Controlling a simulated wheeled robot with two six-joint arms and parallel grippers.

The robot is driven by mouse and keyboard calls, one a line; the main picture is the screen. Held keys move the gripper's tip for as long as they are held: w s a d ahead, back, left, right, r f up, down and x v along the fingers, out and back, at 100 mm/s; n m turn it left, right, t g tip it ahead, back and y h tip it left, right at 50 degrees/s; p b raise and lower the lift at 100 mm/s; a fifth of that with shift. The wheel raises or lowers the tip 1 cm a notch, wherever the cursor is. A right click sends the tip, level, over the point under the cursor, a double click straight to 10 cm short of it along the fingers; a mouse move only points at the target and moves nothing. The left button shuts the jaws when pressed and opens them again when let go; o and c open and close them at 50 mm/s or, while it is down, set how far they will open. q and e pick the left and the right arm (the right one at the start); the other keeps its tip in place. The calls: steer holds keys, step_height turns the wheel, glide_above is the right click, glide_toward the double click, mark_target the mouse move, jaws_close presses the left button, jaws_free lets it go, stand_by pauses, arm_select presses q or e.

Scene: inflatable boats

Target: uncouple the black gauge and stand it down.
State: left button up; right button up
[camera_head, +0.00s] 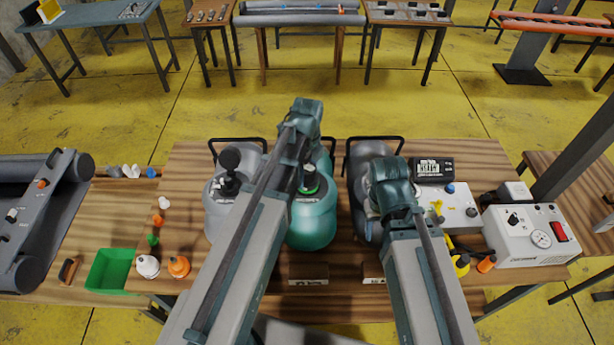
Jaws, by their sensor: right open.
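A black, round-headed part (230,159) stands upright on the black fitting of the left grey boat-shaped tank (216,215); it looks like the black gauge, but its face is not readable. A teal tank (313,222) in the middle carries a dark fitting with a green ring (308,188). My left gripper (305,150) is above the teal tank, right of the black part and apart from it; its jaws are hidden by my arm. My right gripper (391,196) is over the right grey tank (365,160), its fingers mostly hidden; it is open.
A green tray (112,270) and small white, orange and green fittings (163,210) are at the left of the wooden table. A white control box with a dial (525,235) and a black display box (432,169) are at the right. Black rails stand behind the tanks.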

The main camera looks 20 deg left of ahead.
arm_select(q)
steer(key=c, duration=0.7)
steer(key=n, duration=0.4)
steer(key=shift+n, duration=2.1)
steer(key=n, duration=0.4)
